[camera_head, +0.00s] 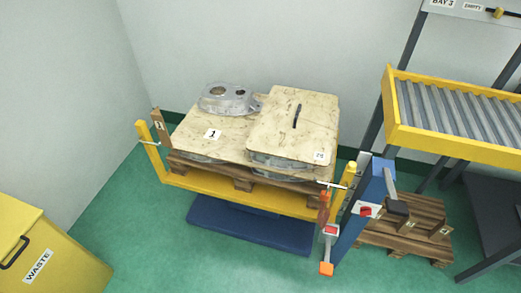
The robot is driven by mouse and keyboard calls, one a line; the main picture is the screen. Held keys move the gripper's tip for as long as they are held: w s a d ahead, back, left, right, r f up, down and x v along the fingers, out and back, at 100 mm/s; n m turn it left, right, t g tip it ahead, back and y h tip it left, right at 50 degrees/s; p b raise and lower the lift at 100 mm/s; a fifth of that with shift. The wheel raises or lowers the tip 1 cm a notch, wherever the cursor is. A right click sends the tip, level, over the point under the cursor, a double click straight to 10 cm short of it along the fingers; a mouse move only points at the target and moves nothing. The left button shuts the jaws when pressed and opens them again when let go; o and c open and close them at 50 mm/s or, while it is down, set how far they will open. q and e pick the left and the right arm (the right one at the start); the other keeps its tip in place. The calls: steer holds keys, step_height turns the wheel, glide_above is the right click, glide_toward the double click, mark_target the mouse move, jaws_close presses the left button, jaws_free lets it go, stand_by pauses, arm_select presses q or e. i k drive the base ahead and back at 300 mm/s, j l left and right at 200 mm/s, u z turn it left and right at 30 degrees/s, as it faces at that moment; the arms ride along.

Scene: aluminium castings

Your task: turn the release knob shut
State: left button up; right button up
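A small red knob (366,211) sits on a white plate on the blue post (352,229) at right of centre. It looks like the release knob, but its marking is too small to read and I cannot tell whether it is open or shut. A dark block (397,208) juts out just right of it. Another fitting, a yellow and black handle (497,12), is on the grey rail at the top right. Neither of my grippers is in view.
A yellow-edged platform (240,194) holds a wooden pallet, pale sheets and a grey casting (228,99). A roller conveyor (450,110) is at the right, a yellow waste bin (50,255) at the lower left. Green floor lies clear between.

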mark_target(366, 211)
steer(key=l+z, duration=0.2)
steer(key=z, duration=0.75)
steer(key=i+j, duration=0.05)
